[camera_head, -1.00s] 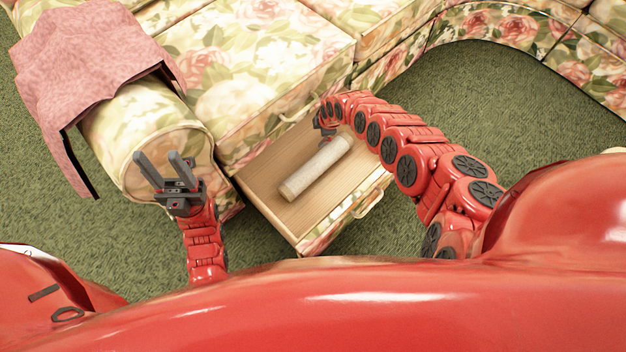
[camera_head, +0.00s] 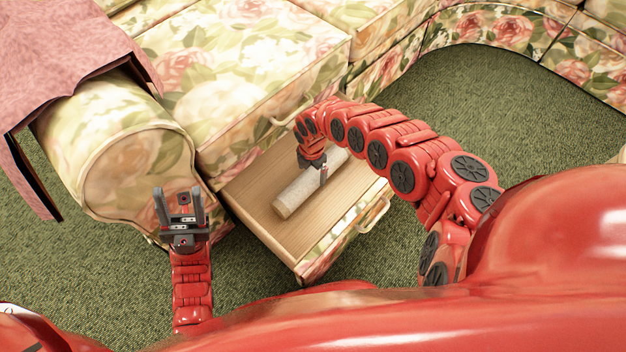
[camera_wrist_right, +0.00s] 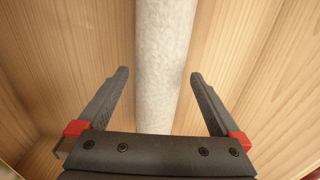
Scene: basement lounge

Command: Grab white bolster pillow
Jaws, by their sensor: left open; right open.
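The white bolster pillow (camera_head: 294,196) lies in the open wooden drawer (camera_head: 262,207) of the floral sofa. My right gripper (camera_head: 323,178) is over the pillow's middle, and the arm hides part of its far end. In the right wrist view the pillow (camera_wrist_right: 165,50) runs lengthwise between the two open fingers of my right gripper (camera_wrist_right: 158,82), with a gap on each side. My left gripper (camera_head: 179,194) is open and empty, pointing up in front of the sofa's rounded arm.
The floral sofa (camera_head: 230,60) stands behind the drawer, with a rounded arm (camera_head: 135,170) at the left. A pink blanket (camera_head: 60,70) drapes over that arm. The drawer front has a handle (camera_head: 374,216). Green carpet (camera_head: 500,110) is clear at the right.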

